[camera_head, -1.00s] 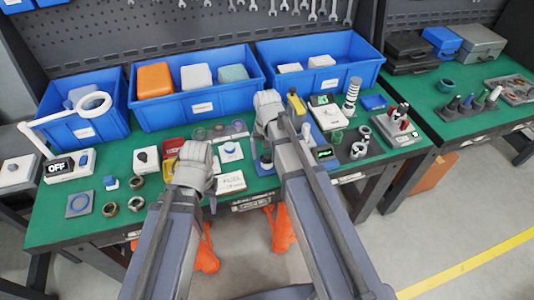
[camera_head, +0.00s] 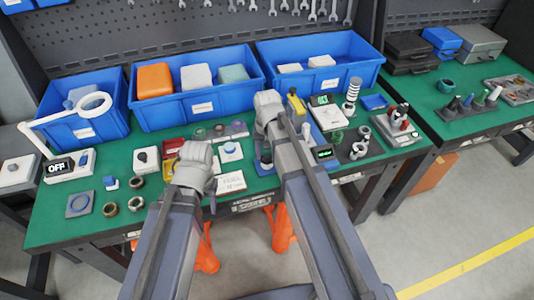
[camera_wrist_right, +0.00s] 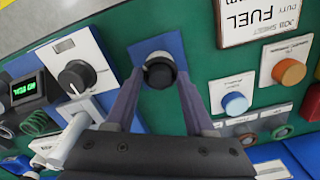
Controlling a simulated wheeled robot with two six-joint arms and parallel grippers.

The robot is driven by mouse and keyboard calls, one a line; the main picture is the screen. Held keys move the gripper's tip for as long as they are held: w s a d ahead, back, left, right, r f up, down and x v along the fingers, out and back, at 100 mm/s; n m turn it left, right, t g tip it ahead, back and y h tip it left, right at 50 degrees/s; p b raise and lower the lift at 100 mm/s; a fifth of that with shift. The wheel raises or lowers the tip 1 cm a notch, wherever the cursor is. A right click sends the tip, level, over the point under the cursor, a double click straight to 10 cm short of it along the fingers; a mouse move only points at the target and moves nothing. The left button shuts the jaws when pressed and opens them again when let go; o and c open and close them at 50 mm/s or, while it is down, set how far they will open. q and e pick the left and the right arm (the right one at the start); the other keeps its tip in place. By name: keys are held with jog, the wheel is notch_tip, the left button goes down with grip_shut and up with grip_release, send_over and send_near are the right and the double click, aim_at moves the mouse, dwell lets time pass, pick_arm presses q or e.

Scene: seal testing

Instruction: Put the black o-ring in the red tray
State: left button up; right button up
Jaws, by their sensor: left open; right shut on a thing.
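In the right wrist view, my right gripper (camera_wrist_right: 158,88) has its fingers on both sides of a black round piece (camera_wrist_right: 160,74), which may be the black o-ring. It is over a blue plate (camera_wrist_right: 172,45), with a pale ring showing behind it. In the head view, my right gripper (camera_head: 268,104) is above the table's middle, its fingertips hidden by its own arm. My left gripper (camera_head: 195,160) is open farther left; its fingers are hard to make out. A red tray (camera_head: 172,146) shows just beyond it, partly covered.
Blue bins (camera_head: 195,110) line the back of the green table (camera_head: 120,190). In the wrist view, a blue button (camera_wrist_right: 235,104), an orange button (camera_wrist_right: 290,71) and a FUEL card (camera_wrist_right: 262,18) lie right of the gripper. A black knob unit (camera_wrist_right: 74,76) stands left.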

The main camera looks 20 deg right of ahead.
grip_shut()
jog(key=shift+r, duration=0.15)
jog(key=shift+r+p, duration=2.25)
jog(key=shift+p, duration=0.2)
